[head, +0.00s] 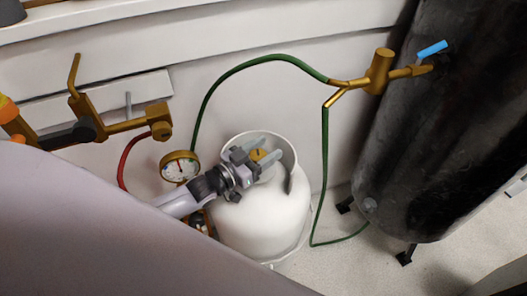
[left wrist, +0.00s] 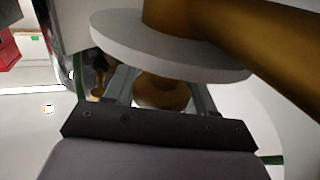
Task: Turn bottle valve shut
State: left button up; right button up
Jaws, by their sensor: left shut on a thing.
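The white gas bottle (head: 262,222) stands upright on the floor against the wall. Its brass valve (head: 258,154) sits inside the open collar at the top, partly hidden by my gripper. My left gripper (head: 256,158) reaches in from the left over the collar and is shut on the valve. In the left wrist view a rounded brass piece of the valve (left wrist: 163,92) sits between the two fingers, below a pale disc (left wrist: 170,45) with a brass body above it. How far the valve is turned cannot be told. My right gripper is not in view.
A dial gauge (head: 180,167) sits just left of the bottle. A green hose (head: 250,62) arches over to a brass fitting (head: 378,72) with a blue lever by a large black tank (head: 440,120). A brass torch (head: 95,125) and red hose (head: 126,160) are at left.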

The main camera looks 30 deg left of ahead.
aim_at(265, 151)
pick_arm(q)
jog(key=shift+r, duration=0.15)
jog(key=o, duration=1)
jog(key=shift+c, duration=0.2)
notch_tip(265, 151, up, 20)
jog(key=p, duration=0.3)
